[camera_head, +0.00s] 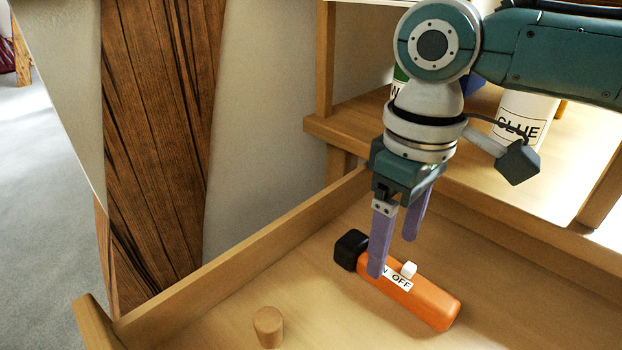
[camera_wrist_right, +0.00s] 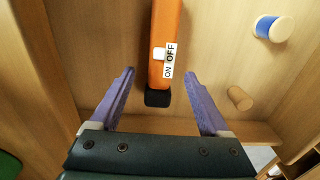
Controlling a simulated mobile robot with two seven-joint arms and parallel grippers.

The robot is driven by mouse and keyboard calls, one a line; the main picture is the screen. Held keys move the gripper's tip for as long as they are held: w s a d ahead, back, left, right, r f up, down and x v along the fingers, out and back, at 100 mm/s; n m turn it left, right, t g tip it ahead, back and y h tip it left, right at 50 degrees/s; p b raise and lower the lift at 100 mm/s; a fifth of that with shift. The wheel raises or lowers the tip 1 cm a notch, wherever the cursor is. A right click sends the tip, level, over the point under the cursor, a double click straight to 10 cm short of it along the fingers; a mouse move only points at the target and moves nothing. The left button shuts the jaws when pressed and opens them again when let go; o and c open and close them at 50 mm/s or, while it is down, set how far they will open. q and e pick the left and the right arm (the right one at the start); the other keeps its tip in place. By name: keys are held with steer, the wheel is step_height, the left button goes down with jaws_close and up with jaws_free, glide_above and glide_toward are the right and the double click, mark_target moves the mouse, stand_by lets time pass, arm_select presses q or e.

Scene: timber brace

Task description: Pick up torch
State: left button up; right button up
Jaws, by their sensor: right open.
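The torch (camera_head: 422,297) has an orange body, a black head, a white switch and an ON/OFF label. It lies on the floor of an open wooden drawer (camera_head: 215,268). My right gripper (camera_head: 393,256) points down over the torch near its head end, with purple fingers apart. One finger hides part of the label in the head view. In the right wrist view the torch (camera_wrist_right: 166,50) shows between and beyond the open fingers of my right gripper (camera_wrist_right: 159,72), with nothing held. Whether the fingers reach down beside the torch is unclear. My left gripper is out of view.
A wooden peg (camera_head: 268,326) stands in the drawer left of the torch. The right wrist view also shows a blue and white spool (camera_wrist_right: 273,28). A white glue container (camera_head: 524,120) stands on the shelf behind. The drawer walls rise around the torch.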

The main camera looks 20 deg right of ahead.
mark_target(391, 266)
steer(key=f, duration=0.2)
steer(key=f+b, duration=0.1)
steer(key=f, duration=0.1)
steer(key=shift+s, duration=0.2)
steer(key=shift+r, duration=0.15)
steer(key=shift+c, duration=1.3)
steer(key=c, duration=0.9)
jaws_close()
